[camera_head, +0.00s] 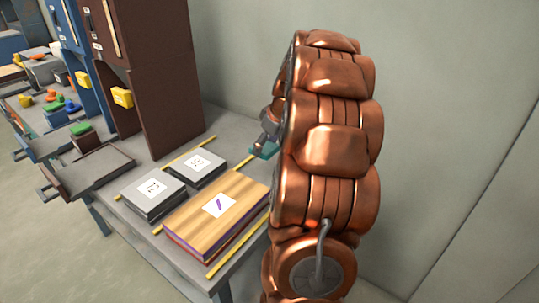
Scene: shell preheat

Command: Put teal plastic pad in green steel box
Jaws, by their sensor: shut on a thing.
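My gripper (263,145), partly hidden behind my copper-coloured arm, is shut on the teal plastic pad (269,151). Only part of the pad shows, to the left of the arm, near the wall end of the grey table. Whether the pad touches the table is hard to tell. I cannot make out a green steel box; a small green piece (80,128) sits on a dark block at the left.
A wooden-topped box (239,193) with a pen label and two grey boxes (153,185) (198,157) with number labels lie on the table between yellow strips (238,247). A tall brown cabinet (160,70) stands behind. An open grey tray (95,172) juts out left.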

